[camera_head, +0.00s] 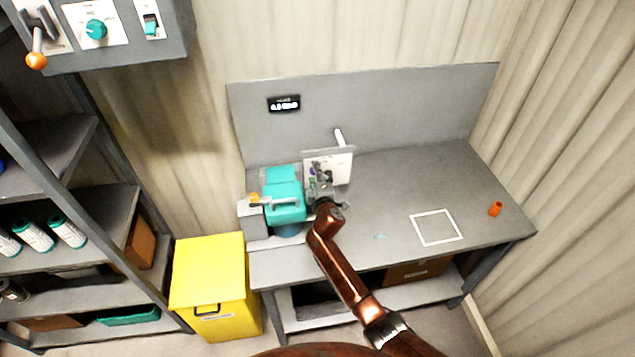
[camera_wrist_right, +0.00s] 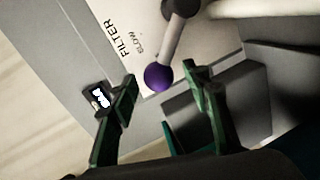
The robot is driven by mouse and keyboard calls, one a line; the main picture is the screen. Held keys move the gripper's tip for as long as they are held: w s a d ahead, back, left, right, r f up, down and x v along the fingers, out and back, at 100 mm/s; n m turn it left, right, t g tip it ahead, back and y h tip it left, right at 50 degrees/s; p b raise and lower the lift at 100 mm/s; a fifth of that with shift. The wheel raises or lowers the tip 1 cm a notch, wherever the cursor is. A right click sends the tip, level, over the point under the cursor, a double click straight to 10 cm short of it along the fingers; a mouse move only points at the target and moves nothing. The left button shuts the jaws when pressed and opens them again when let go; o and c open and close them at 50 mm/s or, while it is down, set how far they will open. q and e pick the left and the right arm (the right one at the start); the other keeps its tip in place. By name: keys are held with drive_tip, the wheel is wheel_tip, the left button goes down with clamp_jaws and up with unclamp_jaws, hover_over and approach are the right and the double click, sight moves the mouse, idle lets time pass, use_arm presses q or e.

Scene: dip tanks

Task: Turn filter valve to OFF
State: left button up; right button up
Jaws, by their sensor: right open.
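The filter valve is a white plate lettered FILTER and SLOW (camera_wrist_right: 118,20) with a grey lever (camera_wrist_right: 175,42) ending in a purple ball knob (camera_wrist_right: 155,82). In the head view its white panel (camera_head: 341,166) stands upright on the bench, and part of the purple knob (camera_head: 313,170) shows beside my right gripper (camera_head: 318,186). In the wrist view the green fingers of my right gripper (camera_wrist_right: 160,78) are open, with the knob between their tips in the picture. I cannot tell whether they touch it. OFF lettering is not readable. My left gripper is not in view.
A teal machine (camera_head: 284,205) stands just left of the gripper. A small display (camera_head: 284,103) is on the grey backboard. The bench's right part is clear except a white square outline (camera_head: 436,227) and an orange cup (camera_head: 496,208). A yellow bin (camera_head: 208,271) stands left of the bench.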

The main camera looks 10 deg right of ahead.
drive_tip(key=s+r, duration=0.2)
drive_tip(key=s, duration=0.9)
drive_tip(key=shift+s+r, duration=0.15)
drive_tip(key=shift+d, duration=0.15)
